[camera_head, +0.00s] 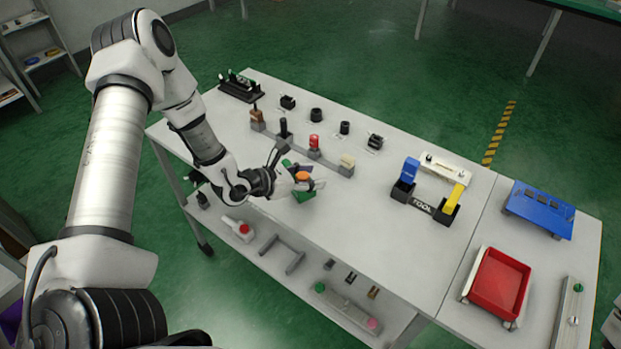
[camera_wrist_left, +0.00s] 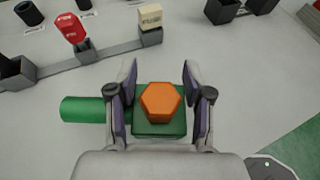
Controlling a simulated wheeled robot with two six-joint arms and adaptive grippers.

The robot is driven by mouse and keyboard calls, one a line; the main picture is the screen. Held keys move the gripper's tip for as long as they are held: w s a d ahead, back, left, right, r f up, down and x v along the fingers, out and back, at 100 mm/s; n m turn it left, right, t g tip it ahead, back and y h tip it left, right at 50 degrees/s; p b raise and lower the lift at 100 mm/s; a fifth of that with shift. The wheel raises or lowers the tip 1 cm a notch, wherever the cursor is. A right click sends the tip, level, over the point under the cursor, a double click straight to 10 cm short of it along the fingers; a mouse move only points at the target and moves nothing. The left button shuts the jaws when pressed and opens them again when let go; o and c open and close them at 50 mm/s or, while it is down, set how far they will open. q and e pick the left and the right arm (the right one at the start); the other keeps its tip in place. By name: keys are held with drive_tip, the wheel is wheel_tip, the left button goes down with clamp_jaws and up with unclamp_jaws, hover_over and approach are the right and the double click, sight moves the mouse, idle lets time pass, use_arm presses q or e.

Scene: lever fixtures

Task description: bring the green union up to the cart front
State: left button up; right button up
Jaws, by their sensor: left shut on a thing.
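The green union is a green block with a round green stub and an orange hexagonal cap on top. In the left wrist view the union (camera_wrist_left: 82,110) lies between the fingers of my left gripper (camera_wrist_left: 159,75), with the stub pointing left and the cap up. In the head view the union (camera_head: 304,197) shows at the cart's near side, partly hidden by my left gripper (camera_head: 306,180), which is shut on it. I cannot tell whether it touches the top. The grey cart top (camera_head: 345,225) has bare surface right of it. My right gripper is not in view.
Behind the union stands a grey rail with a red piece (camera_head: 315,141) and a cream block (camera_head: 347,161). A TOOL holder (camera_head: 424,207) with blue and yellow handles stands to the right. A red tray (camera_head: 498,283) sits at the right end. A lower shelf holds other parts.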

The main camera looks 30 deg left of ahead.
use_arm(q)
wheel_tip(320, 180, down, 2)
drive_tip(key=shift+w+d+f, duration=0.1)
drive_tip(key=shift+w+d, duration=0.05)
drive_tip(key=o, duration=1)
drive_tip(key=shift+o, duration=1)
